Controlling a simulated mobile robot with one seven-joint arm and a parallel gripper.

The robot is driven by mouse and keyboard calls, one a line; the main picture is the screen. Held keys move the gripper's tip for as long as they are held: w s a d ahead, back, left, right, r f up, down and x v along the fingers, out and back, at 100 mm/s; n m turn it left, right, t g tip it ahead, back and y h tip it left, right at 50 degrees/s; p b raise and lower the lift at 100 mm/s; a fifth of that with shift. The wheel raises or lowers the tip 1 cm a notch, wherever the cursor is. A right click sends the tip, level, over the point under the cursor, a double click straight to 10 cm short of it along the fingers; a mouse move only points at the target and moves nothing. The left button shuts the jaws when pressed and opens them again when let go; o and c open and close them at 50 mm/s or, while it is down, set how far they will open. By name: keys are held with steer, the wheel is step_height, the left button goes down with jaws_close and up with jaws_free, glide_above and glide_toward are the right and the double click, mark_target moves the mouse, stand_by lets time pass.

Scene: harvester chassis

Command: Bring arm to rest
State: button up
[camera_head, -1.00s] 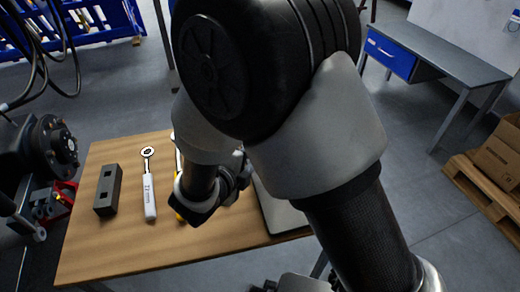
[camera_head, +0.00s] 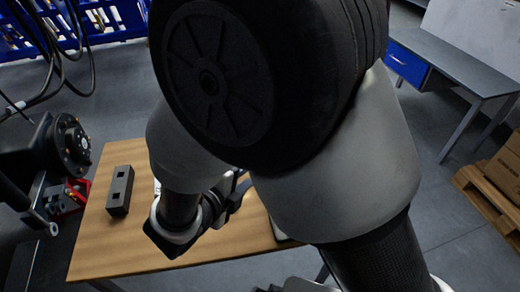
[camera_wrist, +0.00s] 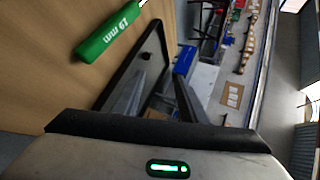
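My arm fills the middle of the head view, its elbow close to the camera. My gripper (camera_head: 236,190) is partly hidden there, above the wooden table (camera_head: 105,250). In the wrist view my gripper (camera_wrist: 160,88) shows two grey fingers standing apart, with nothing visible held between them.
A dark block with holes (camera_head: 120,190) stands on the table's left. A black flanged machine part (camera_head: 70,145) is at the left. A blue-drawer bench (camera_head: 408,62) and boxes on a pallet (camera_head: 485,190) are at the right.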

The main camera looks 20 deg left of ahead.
steer(key=w+d+r+m+g+h, duration=0.2)
steer(key=d+r+m+g, duration=0.15)
steer(key=d+m, duration=0.6)
steer(key=w+d+r+m+g+h, duration=0.25)
steer(key=d+r+m, duration=0.25)
steer(key=d+m, duration=0.5)
steer(key=s+d+r+m+g+y, duration=0.3)
steer(key=s+d+m, duration=0.4)
steer(key=d+m, duration=0.7)
steer(key=s+r+m+t+y+p, duration=0.2)
steer(key=s+r+m+y+p, duration=0.1)
steer(key=r+m+p, duration=1.4)
step_height(320, 180, up, 7)
steer(key=shift+s+a+f+m, duration=0.15)
steer(key=shift+s+a+m, duration=0.15)
steer(key=shift+s+m, duration=0.45)
steer(key=shift+w+f, duration=0.1)
steer(key=shift+w, duration=0.05)
steer(key=shift+c, duration=0.9)
